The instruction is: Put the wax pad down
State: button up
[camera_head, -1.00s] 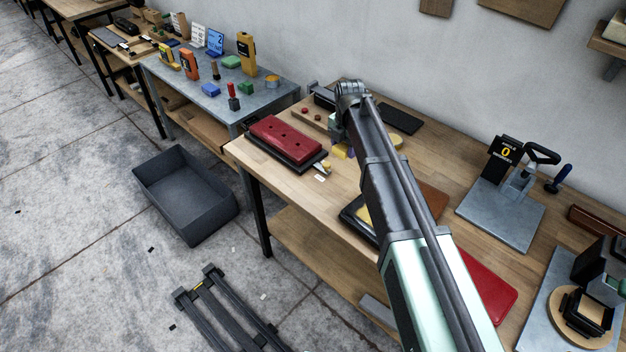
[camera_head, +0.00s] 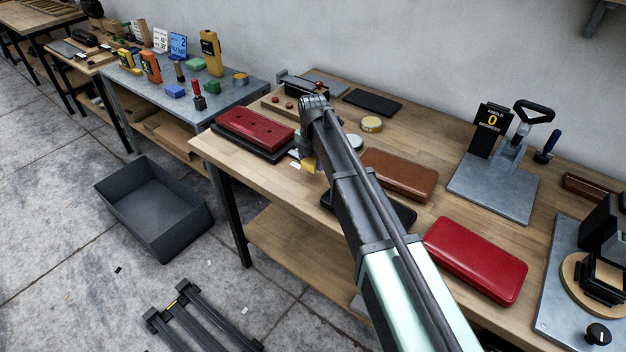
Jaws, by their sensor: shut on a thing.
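My gripper (camera_head: 311,157) is at the far end of my arm, low over the front half of the wooden bench. The arm's end hides most of its fingers. A small yellow piece (camera_head: 308,166), which looks like the wax pad, shows at the jaws, and the gripper is shut on it. I cannot tell whether the pad touches the bench top (camera_head: 255,172). It is just right of a dark tray holding a red padded panel (camera_head: 256,127). A black tray (camera_head: 398,213) lies nearer along the bench, partly hidden behind my arm.
A brown case (camera_head: 399,174) and a red case (camera_head: 476,259) lie right of my arm. A round tin (camera_head: 371,124) and a black slab (camera_head: 372,102) are behind. A metal-based press (camera_head: 495,190) stands at right. A grey bin (camera_head: 154,208) is on the floor.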

aim_at(313, 158)
notch_tip(313, 158, down, 5)
jog(key=b, duration=0.4)
jog(key=shift+r, duration=0.5)
jog(key=shift+f, duration=0.25)
jog(key=o, duration=0.8)
jog(key=shift+r, duration=0.1)
jog(key=shift+o, duration=0.2)
notch_tip(313, 158, up, 13)
jog(key=p, duration=1.2)
jog(key=shift+p, duration=0.4)
jog(key=shift+f, duration=0.25)
jog(key=shift+f, duration=0.1)
